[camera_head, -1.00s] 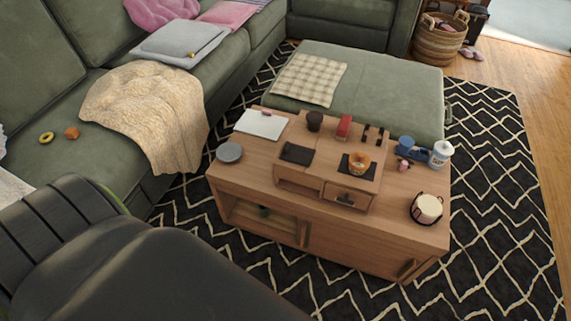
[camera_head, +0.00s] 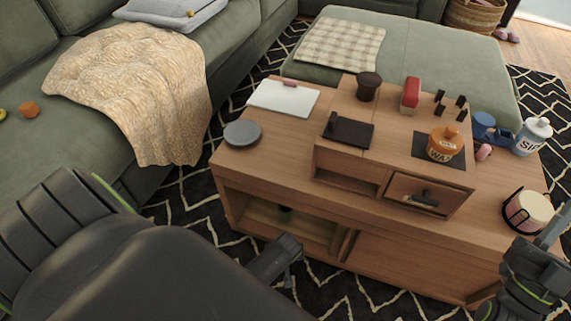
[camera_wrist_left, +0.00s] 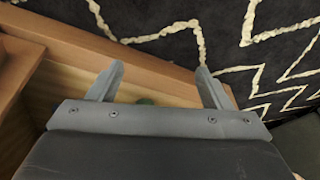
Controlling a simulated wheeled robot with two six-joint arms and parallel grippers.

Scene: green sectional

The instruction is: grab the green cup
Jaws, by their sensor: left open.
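A small dark green object, likely the green cup (camera_head: 285,213), sits inside the open lower compartment of the wooden coffee table (camera_head: 300,195). In the left wrist view only a small green patch of it (camera_wrist_left: 146,101) shows above the gripper's edge, between the fingers. My left gripper (camera_head: 290,262) is in front of the compartment, below and near the cup, apart from it. The left wrist view shows its fingers (camera_wrist_left: 157,78) spread with nothing between the tips. My right gripper (camera_head: 540,262) is at the table's right front corner; its jaw opening is unclear.
The tabletop holds a grey plate (camera_head: 243,133), a white board (camera_head: 284,97), a raised drawer unit (camera_head: 392,178), an orange jar (camera_head: 445,143), a blue cup (camera_head: 484,124), a white bottle (camera_head: 532,135) and a pink-and-black round container (camera_head: 528,212). A sofa (camera_head: 60,150) is at left. Patterned rug lies around the table.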

